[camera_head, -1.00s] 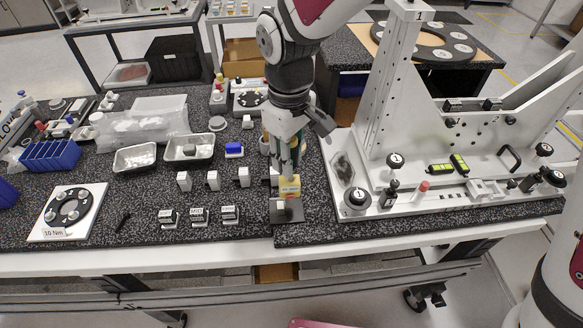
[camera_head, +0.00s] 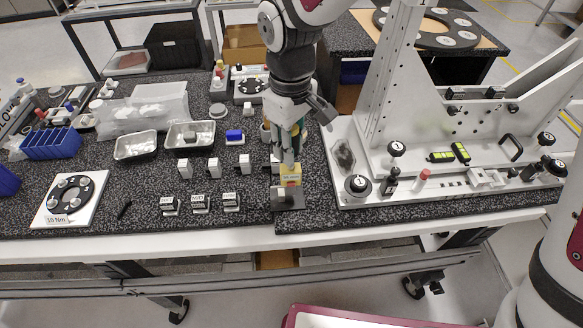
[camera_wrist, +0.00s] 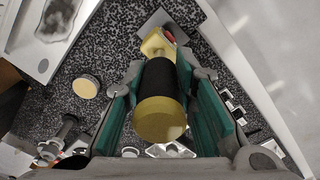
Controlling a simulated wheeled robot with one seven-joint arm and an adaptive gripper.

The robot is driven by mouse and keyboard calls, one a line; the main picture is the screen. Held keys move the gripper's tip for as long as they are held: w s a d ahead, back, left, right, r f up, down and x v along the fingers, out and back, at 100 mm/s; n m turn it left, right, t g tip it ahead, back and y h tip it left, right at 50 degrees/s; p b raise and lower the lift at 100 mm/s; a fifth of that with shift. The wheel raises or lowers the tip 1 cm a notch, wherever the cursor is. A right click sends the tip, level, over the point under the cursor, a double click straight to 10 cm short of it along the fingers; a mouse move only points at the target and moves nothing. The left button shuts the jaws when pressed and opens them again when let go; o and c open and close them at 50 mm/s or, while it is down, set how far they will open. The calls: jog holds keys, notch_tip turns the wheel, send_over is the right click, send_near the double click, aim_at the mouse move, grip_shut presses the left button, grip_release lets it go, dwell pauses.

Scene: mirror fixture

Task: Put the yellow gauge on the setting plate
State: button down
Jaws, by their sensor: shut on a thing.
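The yellow gauge (camera_wrist: 160,118) has a yellow round end, a black grip and a yellow head. My gripper (camera_wrist: 168,105) is shut on its black grip, one teal finger on each side. In the head view my gripper (camera_head: 289,158) points down, and the gauge's labelled yellow part (camera_head: 290,170) shows below the fingers. The dark setting plate (camera_head: 292,202) lies at the table's front edge, just below the gauge in the picture.
The white mirror fixture (camera_head: 455,189) stands close on the right with knobs and an upright frame. Small labelled blocks (camera_head: 200,202) stand in a row to the left. Metal trays (camera_head: 135,145) and a blue bin (camera_head: 50,144) lie farther left.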

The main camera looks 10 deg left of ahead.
jog(key=shift+f+b, duration=0.4)
jog(key=shift+f, duration=1)
jog(key=c, duration=1.2)
grip_release()
jog(key=shift+c, duration=0.2)
notch_tip(320, 180, up, 12)
jog(key=shift+d, duration=0.1)
jog(key=s+d+r+m+t, duration=0.1)
jog(key=s+d+r+m, duration=0.2)
jog(key=d, duration=0.5)
jog(key=s+d+r+m+t, duration=0.1)
jog(key=d+r+m+t, duration=0.2)
jog(key=d, duration=0.4)
jog(key=s+d+r+m+t, duration=0.1)
jog(key=s+d+m, duration=0.5)
jog(key=d, duration=0.5)
jog(key=s, duration=0.2)
jog(key=shift+s+r+t, duration=0.3)
jog(key=shift+s, duration=0.05)
